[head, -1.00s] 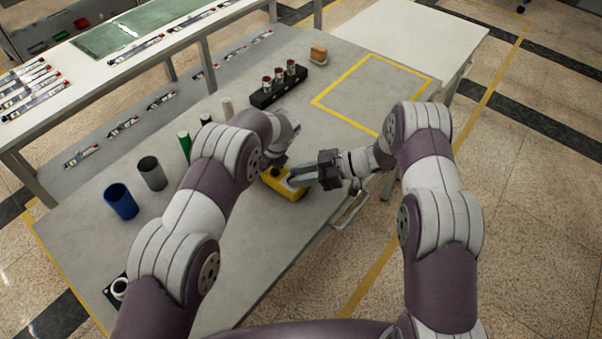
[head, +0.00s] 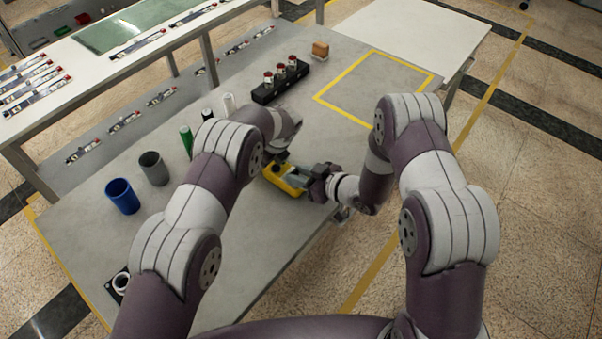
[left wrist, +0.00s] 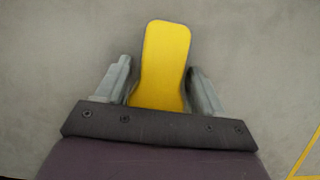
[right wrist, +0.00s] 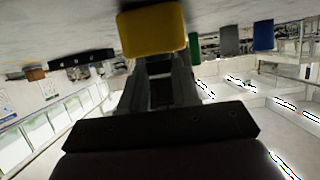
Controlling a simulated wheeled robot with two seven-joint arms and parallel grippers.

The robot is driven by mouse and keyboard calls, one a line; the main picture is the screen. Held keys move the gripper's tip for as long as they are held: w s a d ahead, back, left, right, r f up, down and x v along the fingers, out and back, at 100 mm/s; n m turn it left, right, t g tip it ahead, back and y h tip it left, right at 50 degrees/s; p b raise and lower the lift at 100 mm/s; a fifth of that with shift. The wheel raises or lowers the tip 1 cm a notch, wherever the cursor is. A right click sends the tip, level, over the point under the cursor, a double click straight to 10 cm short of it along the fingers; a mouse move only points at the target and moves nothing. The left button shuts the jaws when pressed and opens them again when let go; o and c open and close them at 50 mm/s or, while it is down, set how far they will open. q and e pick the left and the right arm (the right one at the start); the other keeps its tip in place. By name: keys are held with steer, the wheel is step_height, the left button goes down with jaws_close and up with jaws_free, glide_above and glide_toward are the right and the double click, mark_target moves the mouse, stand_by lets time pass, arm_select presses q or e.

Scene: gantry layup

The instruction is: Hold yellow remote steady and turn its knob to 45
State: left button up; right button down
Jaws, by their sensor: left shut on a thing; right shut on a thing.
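The yellow remote (head: 281,184) lies on the grey table near its right edge. In the left wrist view, my left gripper (left wrist: 159,68) straddles the remote (left wrist: 163,55) with one finger on each side and is shut on it. In the head view my left gripper (head: 277,158) is partly hidden by its arm. My right gripper (head: 295,178) comes in from the right, low over the remote, shut on its knob. In the right wrist view its fingers (right wrist: 158,72) meet at the remote (right wrist: 152,30). The knob is hidden by the fingers, so its setting cannot be read.
A black block with red-capped pieces (head: 280,84) stands farther back, with a brown block (head: 320,50) beyond. A blue cup (head: 122,196), a grey cup (head: 153,168) and a green cylinder (head: 187,141) stand at the left. The yellow-taped square (head: 375,88) is bare.

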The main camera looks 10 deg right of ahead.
steer(key=shift+r, duration=0.1)
stand_by(0.3)
steer(key=c, duration=0.8)
jaws_free()
steer(key=v, duration=1.2)
steer(key=shift+a, duration=0.1)
arm_select(q)
steer(key=o, duration=1.5)
